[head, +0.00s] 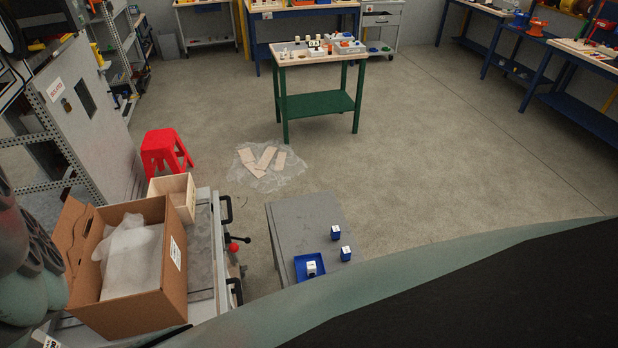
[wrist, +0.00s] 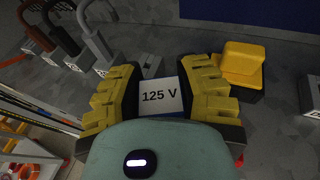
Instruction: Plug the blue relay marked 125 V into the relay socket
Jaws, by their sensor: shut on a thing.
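In the wrist view my gripper (wrist: 158,95) has its two yellow ribbed fingers closed on either side of the blue relay (wrist: 160,97). Its white label faces the camera and reads 125 V; only a little blue shows at its edge. The relay's underside is hidden. A small grey block (wrist: 151,66) shows just beyond the relay; I cannot tell whether it is the relay socket. In the head view my gripper does not show, and I cannot make out the socket.
In the wrist view, several hooked pieces (wrist: 96,44) stand at upper left. A yellow block (wrist: 242,60) on a dark base is close to the right finger. In the head view, other blue relays (head: 336,232) and a blue tray (head: 301,271) are on a grey table (head: 285,217).

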